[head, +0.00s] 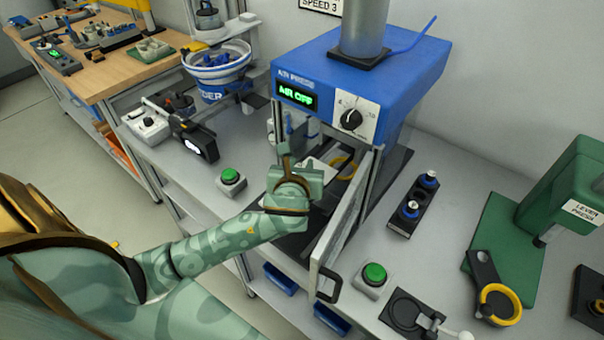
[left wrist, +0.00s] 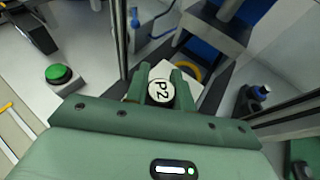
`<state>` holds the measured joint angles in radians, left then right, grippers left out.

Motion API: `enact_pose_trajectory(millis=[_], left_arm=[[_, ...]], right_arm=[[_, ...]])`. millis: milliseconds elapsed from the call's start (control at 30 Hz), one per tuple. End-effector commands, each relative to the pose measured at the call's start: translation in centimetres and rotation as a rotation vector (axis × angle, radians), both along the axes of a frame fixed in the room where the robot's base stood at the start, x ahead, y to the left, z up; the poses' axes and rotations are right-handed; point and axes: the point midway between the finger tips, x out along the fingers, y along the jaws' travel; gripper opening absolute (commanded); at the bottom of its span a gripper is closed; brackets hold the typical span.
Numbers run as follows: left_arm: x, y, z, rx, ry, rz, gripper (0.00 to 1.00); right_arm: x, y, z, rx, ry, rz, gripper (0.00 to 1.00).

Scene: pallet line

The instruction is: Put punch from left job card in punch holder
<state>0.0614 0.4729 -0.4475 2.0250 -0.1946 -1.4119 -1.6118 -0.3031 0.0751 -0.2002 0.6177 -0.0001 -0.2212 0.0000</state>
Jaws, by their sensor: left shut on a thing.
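My left gripper (head: 286,158) is at the open front of the blue air press (head: 345,85). In the left wrist view its two green fingers (left wrist: 160,76) are shut on a punch (left wrist: 160,93) with a round white top marked P2. The punch's lower part is hidden by the gripper and its top. A white plate or card (left wrist: 182,73) shows just beyond the fingers, beside a yellow ring (left wrist: 190,72) inside the press. The punch holder and the left job card cannot be told apart with certainty. My right gripper is not in view.
The press's clear door (head: 345,220) stands open at the right. Green buttons (head: 231,176) (head: 375,273) flank the press. A black block with two blue-topped pieces (head: 410,210) stands right of it, before the green lever press (head: 555,195). A bowl feeder (head: 218,70) stands at left.

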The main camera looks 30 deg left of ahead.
Motion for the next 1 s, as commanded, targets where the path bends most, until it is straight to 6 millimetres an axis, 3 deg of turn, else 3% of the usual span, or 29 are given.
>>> enact_pose_trajectory(millis=[33,100,833,867,900,1000], left_arm=[[0.0,0.0,-1.3,0.0,0.004,-0.001,0.0],[0.0,0.0,-1.6,0.001,0.0,-0.001,0.0],[0.0,0.0,-2.6,-0.001,-0.001,-0.001,0.0],[0.0,0.0,-2.6,-0.002,0.0,-0.001,0.33],[0.0,0.0,-2.6,-0.002,0.0,-0.001,0.44],[0.0,0.0,-2.6,0.0,0.0,-0.001,0.46]], right_arm=[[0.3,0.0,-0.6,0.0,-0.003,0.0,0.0],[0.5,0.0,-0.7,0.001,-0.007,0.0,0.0],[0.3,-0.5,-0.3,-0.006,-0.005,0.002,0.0],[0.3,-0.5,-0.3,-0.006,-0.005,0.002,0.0],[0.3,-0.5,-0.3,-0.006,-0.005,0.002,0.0],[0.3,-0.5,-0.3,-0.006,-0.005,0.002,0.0]])
